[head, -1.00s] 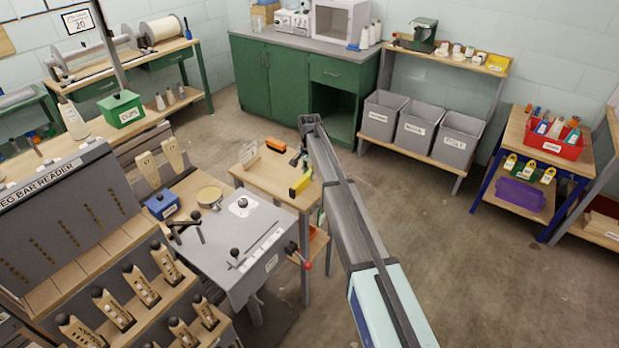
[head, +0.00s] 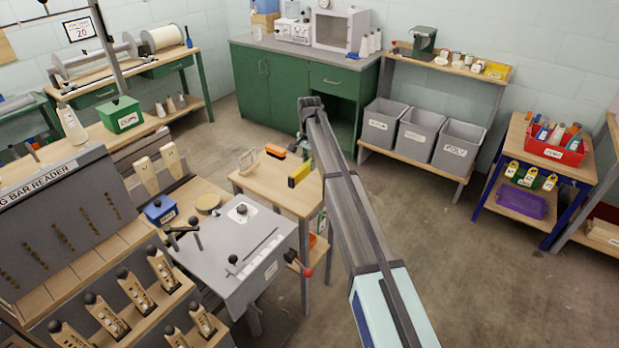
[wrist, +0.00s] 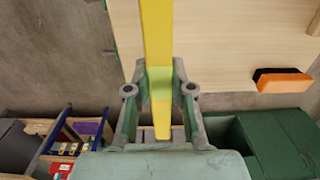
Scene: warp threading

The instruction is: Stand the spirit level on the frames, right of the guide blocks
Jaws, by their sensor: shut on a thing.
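The spirit level is a long yellow bar (wrist: 158,40), running from the top of the wrist view down between my fingers. My gripper (wrist: 160,88) is shut on it, with one finger on each side. In the head view the level's yellow end (head: 299,174) shows just left of my arm, over the small wooden table (head: 268,188). The rest of it and my fingers are mostly hidden behind my arm there. I cannot make out the frames or guide blocks with certainty in either view.
An orange and black brush-like object (head: 275,152) is at the table's back edge, near a small pale stand (head: 248,160). A grey bench (head: 235,245) with upright black-knobbed levers stands left of the table. Open floor (head: 430,260) lies right of my arm.

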